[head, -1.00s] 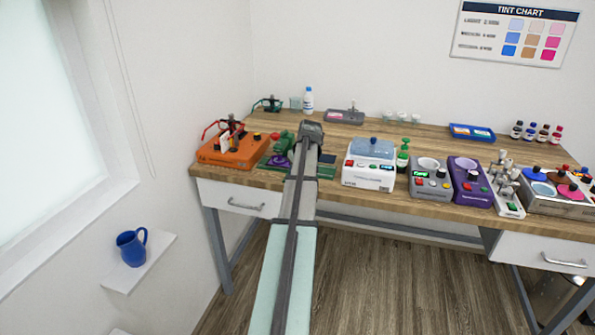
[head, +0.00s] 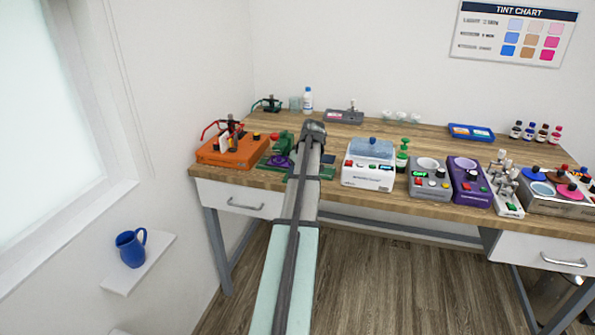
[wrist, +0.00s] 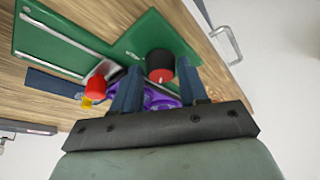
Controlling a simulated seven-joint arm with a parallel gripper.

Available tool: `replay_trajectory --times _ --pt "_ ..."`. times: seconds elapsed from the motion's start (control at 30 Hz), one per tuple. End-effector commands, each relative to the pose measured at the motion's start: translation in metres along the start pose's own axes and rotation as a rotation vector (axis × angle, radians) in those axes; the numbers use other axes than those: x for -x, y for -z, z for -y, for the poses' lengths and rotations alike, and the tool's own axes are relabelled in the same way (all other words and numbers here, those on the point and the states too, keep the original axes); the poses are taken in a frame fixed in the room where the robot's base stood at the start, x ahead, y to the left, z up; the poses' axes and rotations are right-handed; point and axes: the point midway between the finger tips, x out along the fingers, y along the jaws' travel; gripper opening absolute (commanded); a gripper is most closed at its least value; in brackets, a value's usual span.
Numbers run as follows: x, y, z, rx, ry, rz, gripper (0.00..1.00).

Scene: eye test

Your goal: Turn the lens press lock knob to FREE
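The green lens press (head: 284,143) stands on the bench behind and left of my arm, with a purple part (head: 279,161) on its base. In the wrist view, a black round knob (wrist: 159,61) with a small red mark sits on the green plate (wrist: 60,38). My gripper (wrist: 160,72) is open, its two blue-grey fingers apart, with the knob in line with the gap. I cannot tell whether they touch it. The purple part (wrist: 158,97) shows between the fingers. A red cap (wrist: 96,87) with yellow below it is left of them. No lock lettering is readable.
An orange device (head: 232,150) stands left of the press, and a white machine with a blue lid (head: 368,178) right of it. A drawer handle (wrist: 229,42) shows near the bench edge. Grey and purple devices (head: 430,187) stand further right.

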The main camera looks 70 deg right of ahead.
Motion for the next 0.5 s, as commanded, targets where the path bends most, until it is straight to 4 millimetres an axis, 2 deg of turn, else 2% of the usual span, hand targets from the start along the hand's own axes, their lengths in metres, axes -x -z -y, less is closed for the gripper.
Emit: replay_trajectory --times 0.03,0.17,0.5 --pt "0.0000 0.0003 0.0002 0.000 0.000 -0.001 0.48" --pt "0.0000 0.0005 0.0005 -0.001 0.001 -0.001 0.59" --pt "0.0061 0.0010 0.0007 -0.001 0.001 -0.003 0.59"
